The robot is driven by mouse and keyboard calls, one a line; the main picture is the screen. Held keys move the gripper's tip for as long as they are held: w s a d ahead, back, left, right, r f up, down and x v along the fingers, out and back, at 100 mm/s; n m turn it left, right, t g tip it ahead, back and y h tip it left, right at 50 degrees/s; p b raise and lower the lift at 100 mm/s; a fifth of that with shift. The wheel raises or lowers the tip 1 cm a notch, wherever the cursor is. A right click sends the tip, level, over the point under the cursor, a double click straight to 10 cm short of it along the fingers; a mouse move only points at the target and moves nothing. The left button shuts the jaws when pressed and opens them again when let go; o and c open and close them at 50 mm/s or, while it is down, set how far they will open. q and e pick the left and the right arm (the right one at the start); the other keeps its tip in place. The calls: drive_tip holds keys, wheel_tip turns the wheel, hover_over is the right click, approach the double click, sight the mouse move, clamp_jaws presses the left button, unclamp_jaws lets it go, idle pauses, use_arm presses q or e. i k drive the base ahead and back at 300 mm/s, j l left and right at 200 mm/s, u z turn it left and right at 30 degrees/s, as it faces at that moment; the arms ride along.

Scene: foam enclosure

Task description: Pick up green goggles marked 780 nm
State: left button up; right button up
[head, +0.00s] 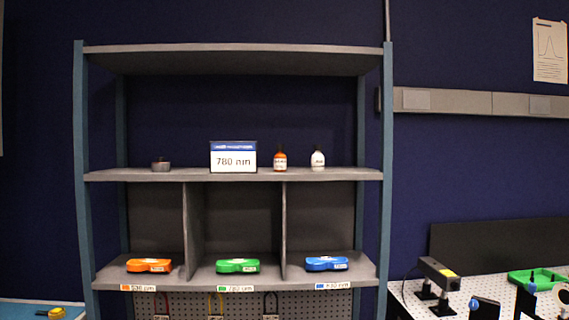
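The green goggles (238,266) lie in the middle compartment of the shelf unit's lower shelf (205,275). A small label below them on the shelf edge (236,288) has a green mark and seems to read 780 nm. Orange goggles (149,265) lie in the left compartment and blue goggles (326,263) in the right one, each above its own label. A larger sign reading 780 nm (233,160) stands on the shelf above. Neither of my grippers shows in the head view.
Two small bottles (280,160) and a dark round item (160,164) stand on the middle shelf. Upright dividers (194,230) separate the compartments. At the right, a perforated bench (405,295) carries optical parts and a green tray (537,280). A blue surface lies at lower left.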

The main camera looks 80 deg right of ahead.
sight(237, 265)
drive_tip(key=z, duration=2.2)
